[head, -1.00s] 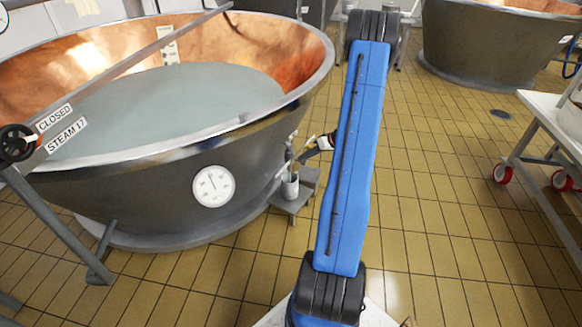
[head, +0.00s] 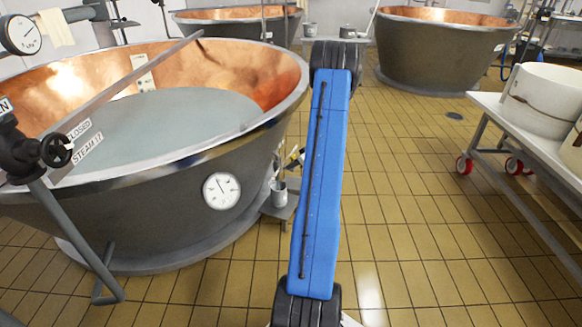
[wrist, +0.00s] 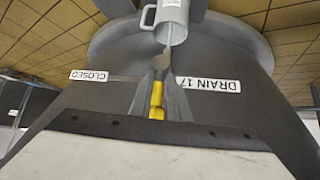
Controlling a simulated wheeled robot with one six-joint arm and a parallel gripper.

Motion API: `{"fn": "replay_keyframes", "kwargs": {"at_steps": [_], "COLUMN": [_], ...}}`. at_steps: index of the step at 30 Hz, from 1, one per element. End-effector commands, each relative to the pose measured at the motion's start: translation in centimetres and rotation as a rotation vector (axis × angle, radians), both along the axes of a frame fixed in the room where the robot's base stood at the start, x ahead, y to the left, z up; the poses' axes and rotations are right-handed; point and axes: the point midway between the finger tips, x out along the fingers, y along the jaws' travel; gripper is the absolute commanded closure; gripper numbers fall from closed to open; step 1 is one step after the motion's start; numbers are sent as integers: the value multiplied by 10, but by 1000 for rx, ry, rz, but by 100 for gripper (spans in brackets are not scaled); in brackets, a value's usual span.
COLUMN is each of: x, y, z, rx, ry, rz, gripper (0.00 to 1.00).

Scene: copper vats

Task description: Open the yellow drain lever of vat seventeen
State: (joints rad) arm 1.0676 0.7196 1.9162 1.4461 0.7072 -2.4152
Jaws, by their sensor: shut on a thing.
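The copper-lined vat (head: 130,215), with a STEAM 17 label on its pipe, fills the left of the head view. In the wrist view my gripper (wrist: 160,100) is shut on the yellow drain lever (wrist: 157,97), which shows between its two grey fingers. The lever is beside the vat's outlet, with a DRAIN 17 label (wrist: 208,84) to the right and a CLOSED label (wrist: 89,75) to the left. In the head view my blue arm hides most of the gripper and lever.
A grey cup (head: 279,192) stands on a small step by the vat; it also shows in the wrist view (wrist: 171,15). A white wheeled table (head: 520,125) with white tubs is at the right. Another vat (head: 440,55) stands behind. Tiled floor between is clear.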

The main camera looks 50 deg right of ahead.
Motion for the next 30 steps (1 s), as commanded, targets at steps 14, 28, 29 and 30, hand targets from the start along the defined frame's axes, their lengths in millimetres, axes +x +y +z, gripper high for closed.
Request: {"fn": "replay_keyframes", "kwargs": {"at_steps": [14, 28, 29, 30], "x": [0, -15, -19, -25], "y": [-5, -4, -4, -4], "z": [1, 17, 20, 26], "rx": [-8, -6, -6, -7], "ry": [-1, -2, -2, -2], "rz": [-6, -4, -4, -4], "gripper": [68, 68, 68, 68]}}
